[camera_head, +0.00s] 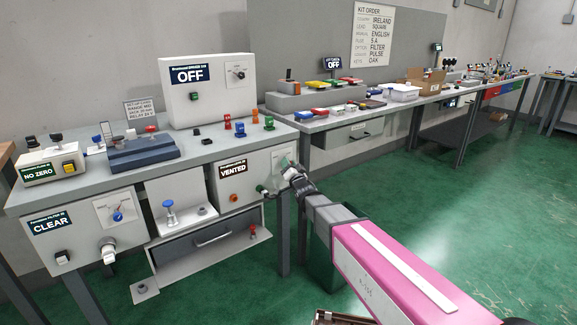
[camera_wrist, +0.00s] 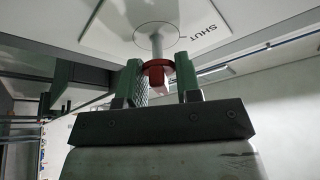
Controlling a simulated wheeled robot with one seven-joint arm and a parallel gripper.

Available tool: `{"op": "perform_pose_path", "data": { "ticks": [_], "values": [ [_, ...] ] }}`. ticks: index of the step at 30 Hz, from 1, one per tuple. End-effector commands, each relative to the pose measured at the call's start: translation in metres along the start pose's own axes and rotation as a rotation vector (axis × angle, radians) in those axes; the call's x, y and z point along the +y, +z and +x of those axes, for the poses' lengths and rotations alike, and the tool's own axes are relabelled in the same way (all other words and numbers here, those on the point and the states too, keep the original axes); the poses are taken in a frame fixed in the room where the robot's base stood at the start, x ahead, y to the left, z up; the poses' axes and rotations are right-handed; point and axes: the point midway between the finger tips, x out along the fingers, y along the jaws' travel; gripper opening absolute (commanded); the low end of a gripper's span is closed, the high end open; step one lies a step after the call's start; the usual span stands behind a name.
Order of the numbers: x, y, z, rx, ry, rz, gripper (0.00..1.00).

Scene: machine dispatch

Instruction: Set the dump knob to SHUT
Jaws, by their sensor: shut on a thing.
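The dump knob (camera_wrist: 154,66) is red and sits on a pale shaft from a white plate (camera_wrist: 130,22) in the wrist view. The word SHUT and a short tick line are printed on the plate, to the upper right of the shaft. My gripper (camera_wrist: 160,76) has its two green fingers on either side of the knob and is shut on it. Which way the knob points is not clear. In the head view my gripper (camera_head: 273,184) is at the right part of the grey panel with the VENTED display (camera_head: 233,169); it hides the knob there.
An orange-red button (camera_head: 234,197) is on the same panel, left of my gripper. The bench top (camera_head: 215,150) above holds small coloured parts and a white box reading OFF (camera_head: 190,75). A drawer (camera_head: 212,238) is below left. Green floor (camera_head: 440,220) is open at right.

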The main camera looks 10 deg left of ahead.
Motion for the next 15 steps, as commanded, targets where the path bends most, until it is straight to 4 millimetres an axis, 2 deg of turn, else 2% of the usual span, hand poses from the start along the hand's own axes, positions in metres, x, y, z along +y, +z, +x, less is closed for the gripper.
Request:
{"op": "perform_pose_path", "data": {
  "ticks": [15],
  "values": [
    [0.0, 0.0005, 0.0001, 0.0, -0.185, -0.447, 0.08]
  ]
}}
